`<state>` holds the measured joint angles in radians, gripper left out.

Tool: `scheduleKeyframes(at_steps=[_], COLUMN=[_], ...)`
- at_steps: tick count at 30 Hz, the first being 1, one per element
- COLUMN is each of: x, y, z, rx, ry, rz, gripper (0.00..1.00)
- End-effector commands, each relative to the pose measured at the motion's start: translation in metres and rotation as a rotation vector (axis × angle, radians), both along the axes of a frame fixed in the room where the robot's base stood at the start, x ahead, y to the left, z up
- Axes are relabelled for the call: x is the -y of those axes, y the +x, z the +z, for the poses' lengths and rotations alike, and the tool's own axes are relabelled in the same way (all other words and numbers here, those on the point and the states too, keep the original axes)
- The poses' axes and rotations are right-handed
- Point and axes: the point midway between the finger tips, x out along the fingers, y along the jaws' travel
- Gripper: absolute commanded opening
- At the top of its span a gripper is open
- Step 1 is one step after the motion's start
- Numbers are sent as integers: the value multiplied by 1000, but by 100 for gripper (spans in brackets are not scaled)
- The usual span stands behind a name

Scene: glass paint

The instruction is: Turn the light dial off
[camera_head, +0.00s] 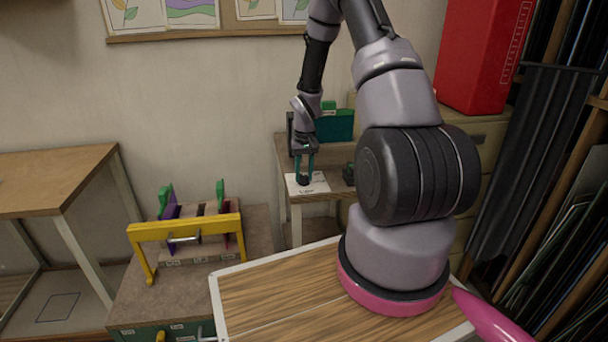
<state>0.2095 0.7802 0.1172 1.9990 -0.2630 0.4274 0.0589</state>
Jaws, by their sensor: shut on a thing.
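My gripper (304,166) points down over a small table at the back, near the wall. Its two teal fingers are shut on a small dark dial (303,180), which sits on a white plate (316,186) with small writing on it. The fingers stand on either side of the dial. The dial's pointer and the writing are too small to read, so its setting cannot be told.
A dark knob-like object (348,174) stands right of the plate, partly behind my arm. A teal box (335,126) is behind. A yellow-framed rack (186,232) stands on a cabinet at left. A red box (484,52) is at upper right.

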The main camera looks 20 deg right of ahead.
Motion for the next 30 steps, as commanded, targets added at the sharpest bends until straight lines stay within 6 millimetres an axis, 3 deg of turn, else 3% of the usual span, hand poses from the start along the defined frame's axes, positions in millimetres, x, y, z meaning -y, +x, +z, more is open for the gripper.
scheduleKeyframes(at_steps=[9,23,24,26,30], x=[0,0,0,0,0], y=[0,0,0,0,0], z=[0,0,0,0,0], rx=[0,0,0,0,0], ry=[0,0,0,0,0], rz=[104,121,121,121,120], gripper=[0,0,43,66,69])
